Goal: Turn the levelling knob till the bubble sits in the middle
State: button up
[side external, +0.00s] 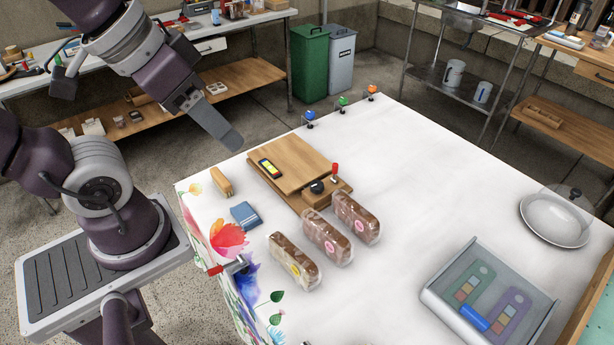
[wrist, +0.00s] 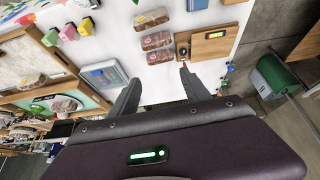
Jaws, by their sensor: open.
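A wooden board (side external: 292,160) lies near the left edge of the white table, and it also shows in the wrist view (wrist: 222,46). A dark level with a yellow vial (side external: 270,168) sits on the board; the bubble is too small to make out. A black round knob (side external: 317,187) sits on a wooden block at the board's near end. A red-tipped upright (side external: 334,169) stands beside the knob. My gripper (side external: 233,142) is raised in the air left of the board, away from the knob. In the wrist view its fingers (wrist: 160,75) are spread and empty.
Several wrapped loaves (side external: 327,237) lie close to the knob on its near side. A blue block (side external: 244,215) and a tan brush-like item (side external: 221,181) lie at the left edge. A clear tray (side external: 490,295) and a glass dome (side external: 555,219) stand to the right. The table's far middle is clear.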

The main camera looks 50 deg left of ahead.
jog(key=w+f+n, duration=0.2)
jog(key=w+f, duration=0.1)
jog(key=w, duration=0.7)
jog(key=n+g+y, duration=0.1)
jog(key=n+g, duration=0.1)
jog(key=n, duration=0.2)
send_over(317, 185)
jog(key=s+d, duration=0.5)
jog(key=d, duration=0.1)
notch_tip(317, 185, down, 14)
jog(key=shift+n+y, duration=0.6)
jog(key=shift+y, duration=0.3)
jog(key=x, duration=0.6)
jog(key=s+x, duration=0.1)
jog(key=x, duration=0.5)
jog(key=a+x, duration=0.1)
jog(key=x, duration=0.6)
jog(key=shift+s+f, duration=0.2)
grip_shut()
jog(key=shift+a+m+h, duration=0.1)
jog(key=shift+m+h, duration=0.2)
jog(key=shift+m, duration=0.4)
grip_release()
